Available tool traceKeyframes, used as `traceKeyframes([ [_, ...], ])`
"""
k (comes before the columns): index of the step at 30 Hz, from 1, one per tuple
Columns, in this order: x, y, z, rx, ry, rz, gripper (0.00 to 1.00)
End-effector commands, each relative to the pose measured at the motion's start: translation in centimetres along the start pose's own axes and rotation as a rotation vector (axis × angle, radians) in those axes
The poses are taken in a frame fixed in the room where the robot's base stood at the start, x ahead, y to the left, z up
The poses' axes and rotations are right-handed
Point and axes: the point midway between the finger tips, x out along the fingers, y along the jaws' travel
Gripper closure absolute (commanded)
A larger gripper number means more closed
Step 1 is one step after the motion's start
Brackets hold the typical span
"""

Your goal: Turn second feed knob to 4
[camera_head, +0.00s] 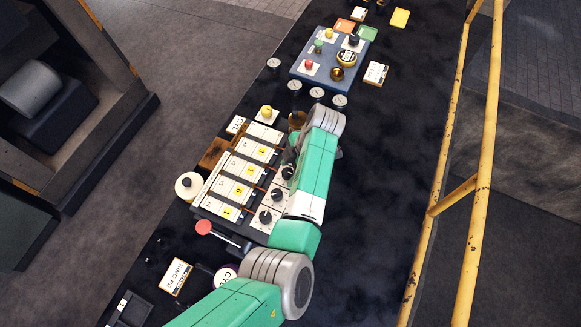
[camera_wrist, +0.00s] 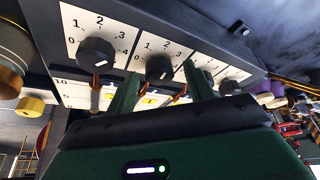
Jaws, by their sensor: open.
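In the wrist view a row of white dial plates marked 0 to 4 carries black feed knobs. One knob (camera_wrist: 97,52) is at left. A second from left (camera_wrist: 160,68) is between the two green fingers of my gripper (camera_wrist: 161,74), which is open around or just in front of it; contact cannot be told. Plates further right are partly hidden by the right finger. In the head view, black knobs (camera_head: 265,217) line the right side of the feed panel (camera_head: 238,222); my arm covers the panel's upper right, and my gripper is mostly hidden.
Yellow number cards (camera_head: 227,212) sit left of the knobs. A red-tipped lever (camera_head: 204,227) lies at the panel's lower end. A blue control box (camera_head: 312,84) and several gauges stand beyond. A yellow railing (camera_head: 484,160) runs at right. Bare black bench (camera_head: 385,140) lies right of my arm.

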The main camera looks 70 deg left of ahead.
Motion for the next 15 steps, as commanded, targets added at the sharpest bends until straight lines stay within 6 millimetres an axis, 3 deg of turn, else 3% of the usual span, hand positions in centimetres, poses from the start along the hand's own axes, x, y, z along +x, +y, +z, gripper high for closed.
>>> traceKeyframes([
  [3,-0.02,0.00,0.01,0.000,0.000,0.000,0.52],
  [9,-0.05,0.00,0.02,0.000,0.000,0.000,0.91],
  [15,-0.09,-0.02,0.00,0.009,0.000,0.004,0.92],
])
